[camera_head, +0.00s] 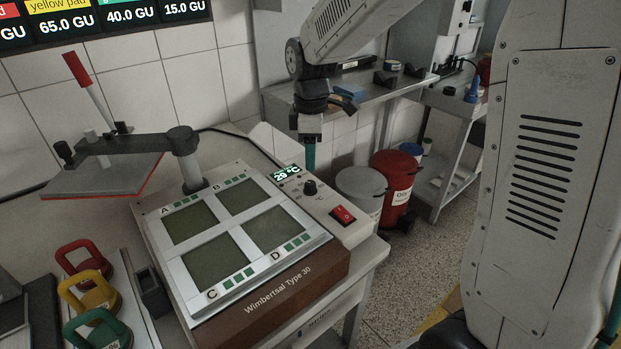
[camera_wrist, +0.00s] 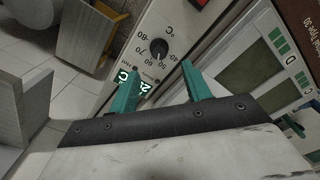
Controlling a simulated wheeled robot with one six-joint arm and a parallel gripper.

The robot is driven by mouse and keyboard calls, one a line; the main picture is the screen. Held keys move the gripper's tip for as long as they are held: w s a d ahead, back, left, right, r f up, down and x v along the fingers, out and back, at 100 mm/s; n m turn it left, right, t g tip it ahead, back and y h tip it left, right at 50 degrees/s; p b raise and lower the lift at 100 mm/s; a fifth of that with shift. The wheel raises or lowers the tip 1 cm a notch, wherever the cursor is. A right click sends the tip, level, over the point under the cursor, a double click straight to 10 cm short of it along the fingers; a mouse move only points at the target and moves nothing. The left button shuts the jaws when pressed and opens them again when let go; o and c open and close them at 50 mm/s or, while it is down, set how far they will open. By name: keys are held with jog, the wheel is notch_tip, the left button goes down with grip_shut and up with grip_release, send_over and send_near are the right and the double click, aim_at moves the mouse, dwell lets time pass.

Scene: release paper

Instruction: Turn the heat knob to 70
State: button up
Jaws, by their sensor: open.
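The black heat knob (camera_head: 309,187) sits on the pale control panel of the Wimbertsal Type 30 machine. In the wrist view the knob (camera_wrist: 159,49) has a printed scale around it, with 40 to 80 legible. Its pointer is too small to read surely. The green display (camera_head: 286,173) beside it reads 29 °C. My gripper (camera_head: 310,158) points down above the panel, near the display and knob. In the wrist view my gripper (camera_wrist: 155,69) has its teal fingers apart and empty, with the knob just beyond the tips, between their directions. Contact with the knob is not visible.
A red rocker switch (camera_head: 343,214) is on the panel near the knob. The machine's framed windows (camera_head: 219,262) lie to the left. A lever press plate (camera_head: 105,178) and coloured handled weights (camera_head: 84,262) are farther left. Bins (camera_head: 395,183) stand on the floor behind.

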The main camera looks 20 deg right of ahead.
aim_at(310, 183)
jog(key=shift+w+f, duration=0.15)
jog(key=shift+f, duration=0.35)
notch_tip(310, 183, down, 7)
jog(key=shift+f, duration=0.1)
jog(key=c, duration=1)
